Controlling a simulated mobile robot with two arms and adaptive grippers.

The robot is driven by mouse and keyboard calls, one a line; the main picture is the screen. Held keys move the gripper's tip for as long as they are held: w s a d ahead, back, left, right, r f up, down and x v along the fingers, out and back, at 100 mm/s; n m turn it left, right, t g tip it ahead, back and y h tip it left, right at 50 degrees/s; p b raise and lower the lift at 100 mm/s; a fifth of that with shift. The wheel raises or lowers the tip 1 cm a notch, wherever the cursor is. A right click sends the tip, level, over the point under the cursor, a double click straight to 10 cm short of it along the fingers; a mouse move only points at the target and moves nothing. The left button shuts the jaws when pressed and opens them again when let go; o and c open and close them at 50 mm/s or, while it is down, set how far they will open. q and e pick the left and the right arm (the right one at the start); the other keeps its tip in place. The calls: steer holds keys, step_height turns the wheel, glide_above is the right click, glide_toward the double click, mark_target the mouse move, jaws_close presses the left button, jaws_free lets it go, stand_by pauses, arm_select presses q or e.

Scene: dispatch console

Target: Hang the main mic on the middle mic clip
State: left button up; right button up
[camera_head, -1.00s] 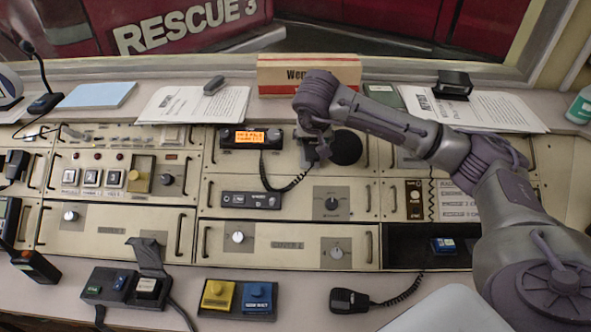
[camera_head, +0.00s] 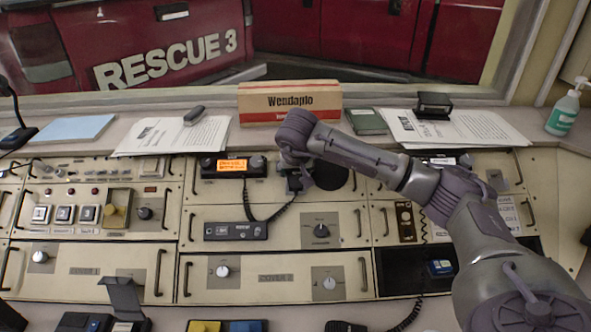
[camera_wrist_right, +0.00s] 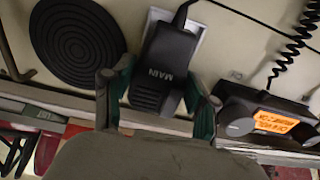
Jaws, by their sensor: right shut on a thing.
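The main mic (camera_wrist_right: 165,68), a black hand mic lettered MAIN, is between the green-lined fingers of my right gripper (camera_wrist_right: 160,103) in the right wrist view. It is in front of a pale plate (camera_wrist_right: 198,32) on the console panel; its back is hidden, so I cannot tell whether it touches a clip there. In the head view my right gripper (camera_head: 296,182) is at the upper panel, between the radio with the orange display (camera_head: 233,166) and the round black speaker (camera_head: 332,173). The mic is mostly hidden there. My left gripper is not in view.
A coiled cord (camera_head: 284,210) hangs left of my gripper over the lower control module (camera_head: 235,231). A Wendaplo box (camera_head: 290,101) and papers (camera_head: 455,128) lie on the ledge behind. Another black hand mic (camera_head: 345,327) is at the bottom edge.

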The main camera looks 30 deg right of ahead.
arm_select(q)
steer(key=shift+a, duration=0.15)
arm_select(e)
steer(key=o, duration=1.5)
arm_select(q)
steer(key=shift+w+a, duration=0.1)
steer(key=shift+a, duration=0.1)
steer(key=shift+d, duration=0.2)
arm_select(e)
steer(key=v, duration=1.2)
steer(key=shift+f, duration=0.1)
